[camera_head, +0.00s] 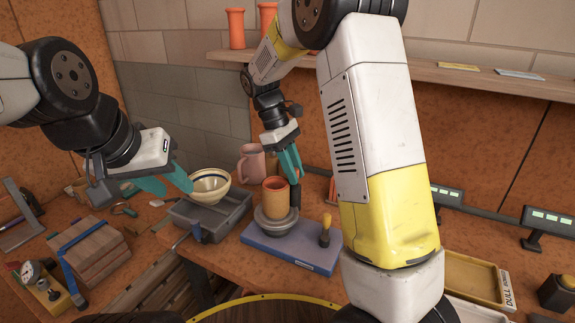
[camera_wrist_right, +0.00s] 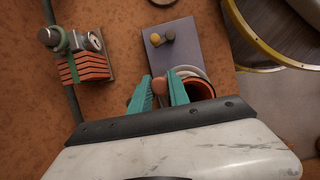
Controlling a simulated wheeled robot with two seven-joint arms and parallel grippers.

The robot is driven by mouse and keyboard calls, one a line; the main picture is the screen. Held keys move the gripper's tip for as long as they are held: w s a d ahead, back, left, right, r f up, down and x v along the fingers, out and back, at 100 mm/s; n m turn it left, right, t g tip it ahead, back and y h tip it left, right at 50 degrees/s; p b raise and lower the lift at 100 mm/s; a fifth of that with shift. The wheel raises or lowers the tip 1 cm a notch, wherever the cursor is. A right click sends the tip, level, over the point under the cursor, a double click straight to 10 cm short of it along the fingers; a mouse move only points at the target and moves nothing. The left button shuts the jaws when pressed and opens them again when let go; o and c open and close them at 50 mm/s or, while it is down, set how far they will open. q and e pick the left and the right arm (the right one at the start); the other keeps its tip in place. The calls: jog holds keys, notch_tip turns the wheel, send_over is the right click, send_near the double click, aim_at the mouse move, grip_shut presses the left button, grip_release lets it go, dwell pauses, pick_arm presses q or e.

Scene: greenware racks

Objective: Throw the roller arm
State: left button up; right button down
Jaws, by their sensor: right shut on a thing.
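A blue-grey base (camera_head: 266,247) carries a round grey wheel head with an orange-brown pot (camera_head: 275,197) upright on it. A dark upright arm (camera_head: 294,198), seemingly the roller arm, stands just right of the pot. My right gripper (camera_head: 293,177) comes down from above and is shut at its top. In the right wrist view, the teal fingers (camera_wrist_right: 160,94) close on a reddish-brown knob beside the pot (camera_wrist_right: 198,89). The arm's lower end is hard to see.
A short yellow-and-black post (camera_head: 325,233) rises from the base's right end. A grey tray (camera_head: 212,219) lies under the bowl. A pink mug (camera_head: 250,163) stands behind the pot. Strapped boards (camera_head: 94,249) lie left, and a yellow tray (camera_head: 473,278) right. A shelf (camera_head: 490,80) runs along the wall.

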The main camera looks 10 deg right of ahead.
jog(key=shift+d, duration=0.1)
dwell(0.8)
jog(key=w+d+n+t, duration=0.4)
jog(key=d+n, duration=0.6)
jog(key=n, duration=0.2)
jog(key=shift+n+t, duration=0.3)
dwell(0.4)
jog(key=c, duration=1.5)
grip_release()
